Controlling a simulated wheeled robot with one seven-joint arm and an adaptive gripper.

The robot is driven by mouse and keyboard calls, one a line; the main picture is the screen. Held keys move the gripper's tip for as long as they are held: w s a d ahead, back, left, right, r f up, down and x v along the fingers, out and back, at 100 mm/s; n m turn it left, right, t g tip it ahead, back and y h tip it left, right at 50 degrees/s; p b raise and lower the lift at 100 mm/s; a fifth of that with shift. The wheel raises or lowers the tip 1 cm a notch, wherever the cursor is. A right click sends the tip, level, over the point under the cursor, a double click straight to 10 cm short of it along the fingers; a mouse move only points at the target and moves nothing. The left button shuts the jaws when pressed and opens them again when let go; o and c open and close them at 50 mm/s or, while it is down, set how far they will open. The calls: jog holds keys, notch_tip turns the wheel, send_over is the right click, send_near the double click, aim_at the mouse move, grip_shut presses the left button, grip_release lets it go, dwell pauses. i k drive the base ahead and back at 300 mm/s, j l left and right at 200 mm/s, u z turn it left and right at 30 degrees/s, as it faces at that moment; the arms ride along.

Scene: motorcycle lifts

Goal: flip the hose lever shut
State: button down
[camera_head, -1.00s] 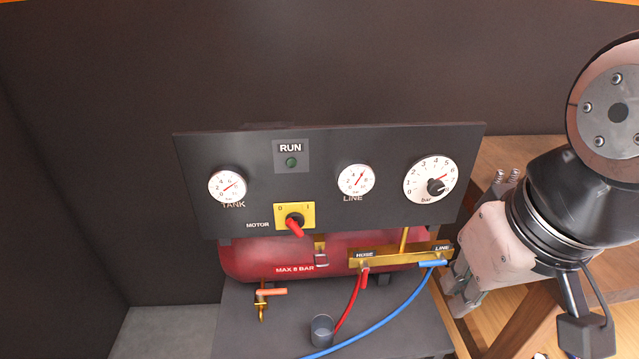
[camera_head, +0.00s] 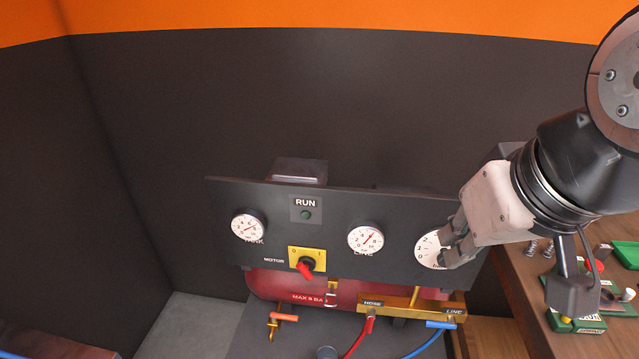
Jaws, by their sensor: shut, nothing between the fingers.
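The red hose lever (camera_head: 370,325) hangs down from the brass manifold (camera_head: 404,304) under the HOSE label, in line with the red hose (camera_head: 355,345). The blue line lever (camera_head: 441,324) lies crosswise under the LINE label. My gripper (camera_head: 447,256) is shut and empty. It is in front of the right-hand bar gauge (camera_head: 427,246) and covers part of its face and knob. It is above and to the right of the hose lever, apart from it.
The dark panel (camera_head: 390,202) carries a TANK gauge (camera_head: 249,226), a LINE gauge (camera_head: 365,239) and a red motor switch (camera_head: 305,267). Below are the red tank (camera_head: 275,285) and an orange-handled drain tap (camera_head: 284,317). A wooden bench (camera_head: 525,285) with small items stands right.

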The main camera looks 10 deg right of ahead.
aim_at(370, 318)
jog(key=k+j+u, duration=0.15)
jog(key=j, duration=0.25)
jog(key=k+j+u, duration=0.2)
jog(key=j, duration=0.2)
jog(key=j+u, duration=0.15)
jog(key=j, duration=0.25)
